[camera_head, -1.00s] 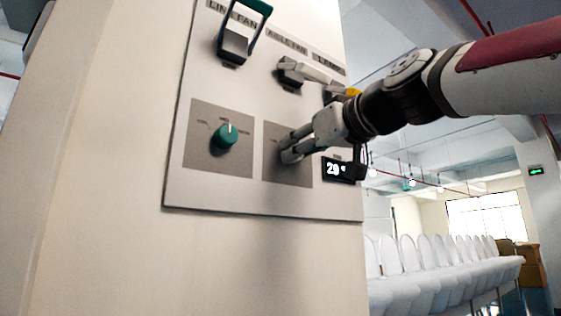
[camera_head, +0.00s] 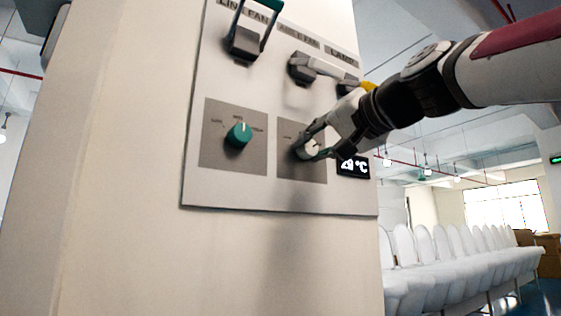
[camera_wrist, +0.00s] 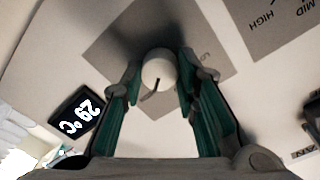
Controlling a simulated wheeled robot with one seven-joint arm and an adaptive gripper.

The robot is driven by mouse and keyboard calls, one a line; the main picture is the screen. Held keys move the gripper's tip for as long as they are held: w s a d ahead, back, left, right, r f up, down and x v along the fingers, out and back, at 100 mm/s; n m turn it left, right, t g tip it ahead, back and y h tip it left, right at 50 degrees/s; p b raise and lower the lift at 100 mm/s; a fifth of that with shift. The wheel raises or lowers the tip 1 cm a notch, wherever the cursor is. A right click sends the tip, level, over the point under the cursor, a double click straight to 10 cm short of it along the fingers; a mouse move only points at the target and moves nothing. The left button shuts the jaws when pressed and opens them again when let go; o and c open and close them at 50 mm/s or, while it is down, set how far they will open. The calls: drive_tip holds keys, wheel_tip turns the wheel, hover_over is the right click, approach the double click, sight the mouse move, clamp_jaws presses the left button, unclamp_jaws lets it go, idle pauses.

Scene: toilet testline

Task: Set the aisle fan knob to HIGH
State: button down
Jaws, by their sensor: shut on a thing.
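The aisle fan knob (camera_head: 307,150) is round and white, on a grey plate (camera_head: 302,176) below the middle switch of the wall panel. My gripper (camera_head: 311,147) is shut on it, one finger on each side. In the wrist view the knob (camera_wrist: 158,70) sits between the green-lined fingers of my gripper (camera_wrist: 159,64). A dark pointer line shows on its face, toward the picture's bottom.
A green knob (camera_head: 239,135) on its own plate (camera_head: 218,160) is to the left. Lever switches with handles (camera_head: 245,43) (camera_head: 303,69) stick out above. A temperature display (camera_head: 355,164) is close on the right.

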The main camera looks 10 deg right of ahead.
drive_tip(key=shift+m, duration=0.6)
drive_tip(key=c, duration=1.2)
unclamp_jaws()
drive_tip(key=shift+c, duration=0.2)
drive_tip(key=v, duration=1.2)
drive_tip(key=shift+f, duration=0.1)
